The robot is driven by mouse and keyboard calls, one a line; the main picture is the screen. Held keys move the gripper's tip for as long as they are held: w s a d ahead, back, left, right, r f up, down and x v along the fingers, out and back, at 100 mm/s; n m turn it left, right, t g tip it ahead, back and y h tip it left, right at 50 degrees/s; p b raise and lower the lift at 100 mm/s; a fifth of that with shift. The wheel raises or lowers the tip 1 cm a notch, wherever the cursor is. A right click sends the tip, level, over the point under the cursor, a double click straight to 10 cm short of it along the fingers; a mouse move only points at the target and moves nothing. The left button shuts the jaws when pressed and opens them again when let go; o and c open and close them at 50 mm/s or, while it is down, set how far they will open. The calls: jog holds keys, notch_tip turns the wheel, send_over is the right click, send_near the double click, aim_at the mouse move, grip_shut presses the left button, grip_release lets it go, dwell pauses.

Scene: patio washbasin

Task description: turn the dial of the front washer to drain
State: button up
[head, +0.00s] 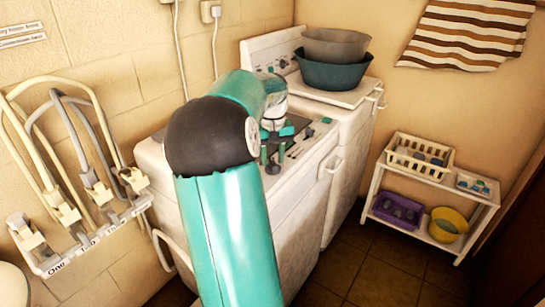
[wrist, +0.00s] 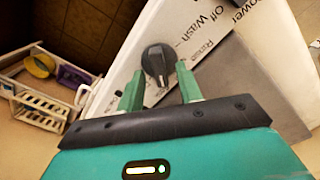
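The front washer (head: 300,205) is a white machine with a grey top panel, partly hidden behind my arm in the head view. Its dial (wrist: 155,58) is a dark round knob on the white label strip in the wrist view. The words Off, Wash and Rinse show on the strip near the dial; I cannot read a drain label or tell the dial's setting. My gripper (wrist: 160,72) is open, with its two green fingers on either side of the dial and visible gaps. It also shows over the washer's panel in the head view (head: 273,160).
A second white washer (head: 350,150) stands behind, with a grey basin (head: 335,45) stacked in a dark teal one (head: 330,75). A white shelf (head: 485,205) with baskets stands right. A hose rack (head: 95,235) hangs on the left wall. Brown tiled floor (head: 385,270) is clear at front right.

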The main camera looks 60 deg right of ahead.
jog(key=shift+f, duration=0.1)
grip_shut()
jog(key=shift+m, duration=0.4)
jog(key=m, duration=0.3)
jog(key=shift+s+m, duration=0.1)
jog(key=shift+m, duration=2)
grip_release()
